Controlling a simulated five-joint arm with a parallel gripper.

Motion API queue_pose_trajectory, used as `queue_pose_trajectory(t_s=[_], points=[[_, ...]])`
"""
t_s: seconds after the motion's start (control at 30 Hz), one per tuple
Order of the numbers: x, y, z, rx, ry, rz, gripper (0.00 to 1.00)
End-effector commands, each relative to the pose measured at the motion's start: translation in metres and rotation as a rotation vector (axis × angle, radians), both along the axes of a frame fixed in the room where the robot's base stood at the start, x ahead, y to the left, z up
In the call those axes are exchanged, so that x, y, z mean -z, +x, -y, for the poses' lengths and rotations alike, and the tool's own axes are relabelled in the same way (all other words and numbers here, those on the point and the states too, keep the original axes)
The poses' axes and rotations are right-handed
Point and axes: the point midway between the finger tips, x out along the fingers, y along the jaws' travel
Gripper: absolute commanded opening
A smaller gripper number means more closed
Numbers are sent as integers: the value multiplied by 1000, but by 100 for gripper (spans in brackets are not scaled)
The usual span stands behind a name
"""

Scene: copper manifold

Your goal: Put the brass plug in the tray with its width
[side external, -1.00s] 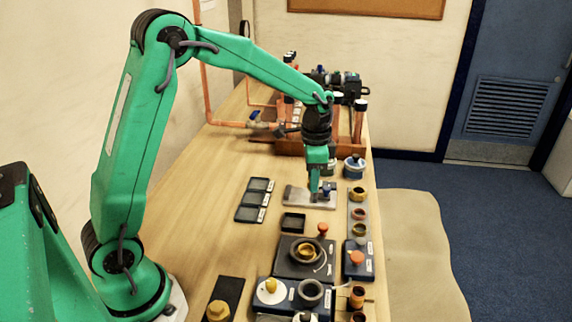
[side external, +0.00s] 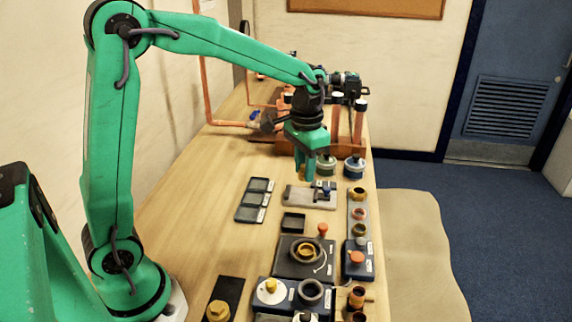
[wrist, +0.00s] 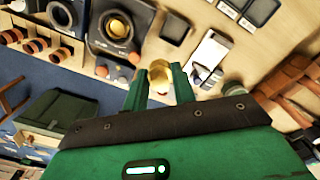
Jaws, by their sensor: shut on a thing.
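Little of the plug shows in the side view. In the wrist view it sits between the green fingertips, partly hidden by them. A row of three dark, shallow trays (side external: 248,214) lies on the bench, left of the fixture. Each has a small white label, too small to read. The trays look empty. Part of the row shows at the top of the wrist view (wrist: 247,23).
A single small dark tray (side external: 293,222) lies in front of the fixture. Dark stations with rings and knobs (side external: 285,265) fill the near right. Copper pipework (side external: 335,125) and two round containers stand behind. The bench left of the trays (side external: 190,210) is clear.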

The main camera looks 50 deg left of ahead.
Motion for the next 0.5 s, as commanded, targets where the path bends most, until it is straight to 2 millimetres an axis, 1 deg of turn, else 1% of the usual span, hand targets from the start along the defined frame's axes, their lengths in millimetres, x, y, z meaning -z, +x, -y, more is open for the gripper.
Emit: queue_pose_trajectory(t_s=[0.03, 0.2, 0.5], points=[[-4, -3, 1, -27, 0, 3, 0], [-10, -8, 3, -93, 0, 1, 0], [-10, -11, 3, -115, 0, 0, 0]])
